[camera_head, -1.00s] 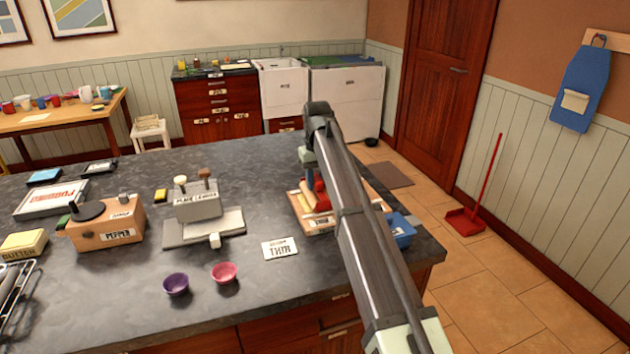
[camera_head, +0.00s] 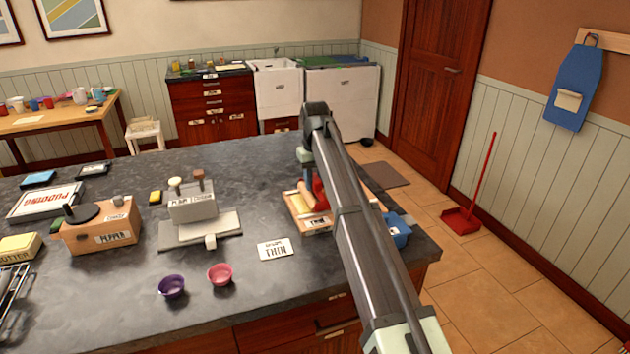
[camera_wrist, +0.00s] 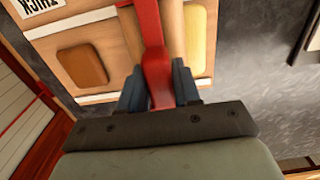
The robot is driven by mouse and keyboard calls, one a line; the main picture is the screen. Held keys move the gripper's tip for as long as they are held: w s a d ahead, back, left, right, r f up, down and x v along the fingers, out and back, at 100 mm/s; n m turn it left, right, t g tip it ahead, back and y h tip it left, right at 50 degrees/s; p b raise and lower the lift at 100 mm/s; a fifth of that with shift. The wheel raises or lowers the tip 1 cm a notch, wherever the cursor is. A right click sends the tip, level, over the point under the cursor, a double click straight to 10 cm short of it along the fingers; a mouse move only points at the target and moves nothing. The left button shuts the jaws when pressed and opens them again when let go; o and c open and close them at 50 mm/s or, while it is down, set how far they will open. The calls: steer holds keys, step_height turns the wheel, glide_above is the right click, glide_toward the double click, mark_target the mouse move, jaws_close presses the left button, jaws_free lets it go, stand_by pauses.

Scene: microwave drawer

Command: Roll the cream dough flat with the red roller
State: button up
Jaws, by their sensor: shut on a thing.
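My gripper (camera_wrist: 160,88) is shut on the red handle of the roller (camera_wrist: 157,68), which stands up between its fingers in the wrist view. In the head view the red roller (camera_head: 320,194) is partly hidden behind my arm, over a wooden board (camera_head: 296,210). The roller's wooden cylinder shows beside the red frame. A cream dough slab (camera_wrist: 201,40) lies on the board just right of the roller in the wrist view. An orange-brown slab (camera_wrist: 82,65) lies to the left. Whether the roller touches the cream dough cannot be told.
A grey press-like device (camera_head: 193,208) and two small bowls, purple (camera_head: 171,286) and pink (camera_head: 220,274), stand further left. Counter between them is clear.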

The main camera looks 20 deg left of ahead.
steer(key=shift+s+a, duration=1.4)
steer(key=shift+s, duration=0.05)
stand_by(1.3)
steer(key=shift+w+d, duration=2)
steer(key=shift+w, duration=0.05)
stand_by(1.8)
steer(key=shift+r, duration=0.1)
steer(key=shift+s+a+r, duration=0.35)
steer(key=shift+r, duration=0.65)
steer(key=shift+s+a+r, duration=0.3)
steer(key=shift+r, duration=0.65)
steer(key=shift+s+a+r, duration=0.35)
steer(key=shift+r, duration=0.65)
